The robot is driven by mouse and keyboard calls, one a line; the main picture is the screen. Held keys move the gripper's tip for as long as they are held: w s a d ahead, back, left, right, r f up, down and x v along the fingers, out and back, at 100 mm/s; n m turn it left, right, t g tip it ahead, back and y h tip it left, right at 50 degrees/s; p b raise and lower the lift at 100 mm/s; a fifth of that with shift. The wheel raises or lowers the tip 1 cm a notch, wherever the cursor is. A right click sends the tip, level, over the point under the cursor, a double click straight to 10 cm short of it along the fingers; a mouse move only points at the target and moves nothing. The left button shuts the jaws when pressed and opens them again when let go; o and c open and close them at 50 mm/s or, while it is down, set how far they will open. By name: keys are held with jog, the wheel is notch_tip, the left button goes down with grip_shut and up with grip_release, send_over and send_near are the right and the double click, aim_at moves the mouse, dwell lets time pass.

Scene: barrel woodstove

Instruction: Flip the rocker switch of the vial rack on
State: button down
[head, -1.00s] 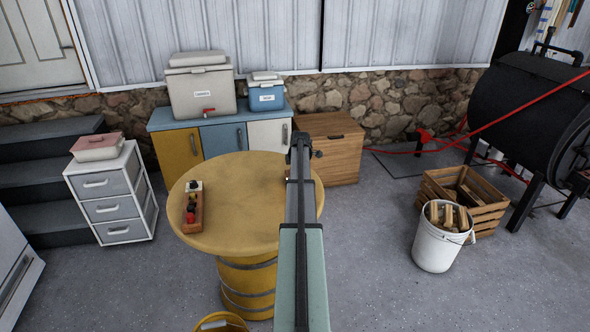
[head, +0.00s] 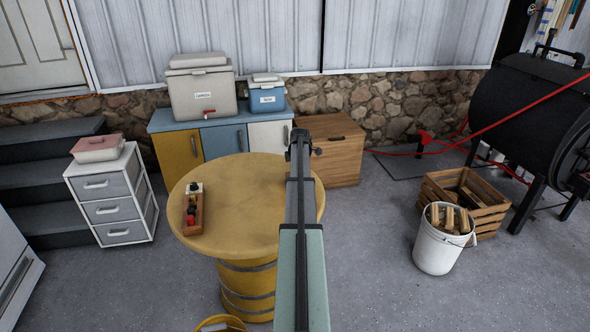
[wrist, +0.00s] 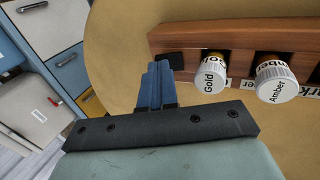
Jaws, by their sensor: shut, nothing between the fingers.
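The wooden vial rack (wrist: 225,42) crosses the top of the wrist view. It holds a white-capped vial marked Gold (wrist: 209,75) and one marked Amber (wrist: 276,82). A dark square piece (wrist: 170,59) at the rack's left end looks like the rocker switch; its setting cannot be told. My gripper (wrist: 158,68) is shut and empty, its blue fingertips close beside that dark piece. Whether they touch it is unclear. In the head view my arm hides the gripper and this rack.
The round yellow barrel table (head: 240,215) carries another wooden holder (head: 198,224) with dark and red items at its left. A cooler (head: 200,94) stands on cabinets behind. A white bucket (head: 437,250) and wooden crate (head: 487,218) are on the floor at right.

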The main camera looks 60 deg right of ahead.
jog(key=v, duration=1.3)
jog(key=shift+s+a, duration=0.15)
jog(key=shift+a, duration=0.1)
jog(key=shift+r, duration=0.15)
